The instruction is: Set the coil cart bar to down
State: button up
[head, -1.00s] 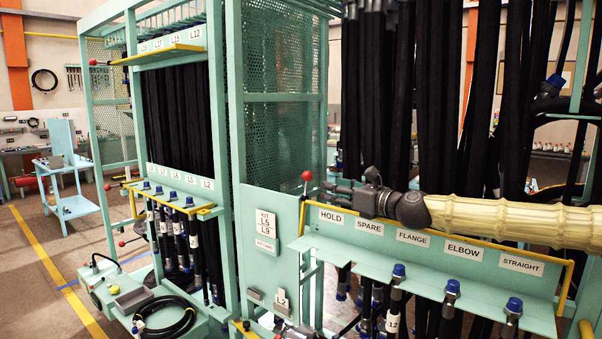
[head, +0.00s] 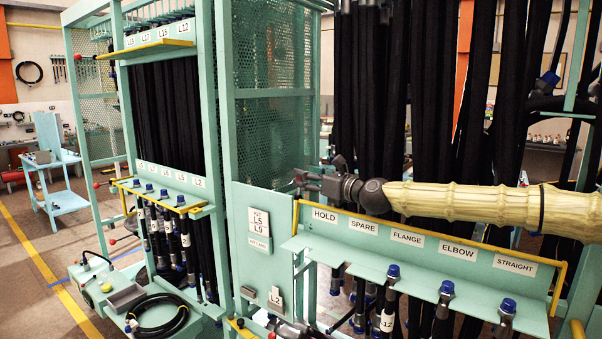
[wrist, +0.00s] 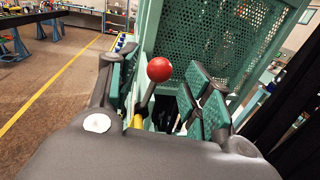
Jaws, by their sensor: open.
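A red ball knob (wrist: 159,69) on a dark stem stands between the fingers of my gripper (wrist: 163,85) in the wrist view, with a yellow bar (wrist: 137,121) below it. The fingers are spread on both sides of the knob; I see no clear contact. In the head view my gripper (head: 299,180) is at the left end of the labelled rack's yellow bar (head: 420,232), which runs along the top of the label plate. I cannot tell from any label which unit is the coil cart.
A low green unit with a black hose coil (head: 158,316) stands at lower left. A hose rack (head: 205,120) with yellow bars and red knobs stands behind it. Black hoses (head: 430,90) hang behind my arm. A blue trolley (head: 50,170) stands on open floor at left.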

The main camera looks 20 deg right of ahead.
jog(key=shift+p+x, duration=0.5)
jog(key=shift+x, duration=1.2)
grip_shut()
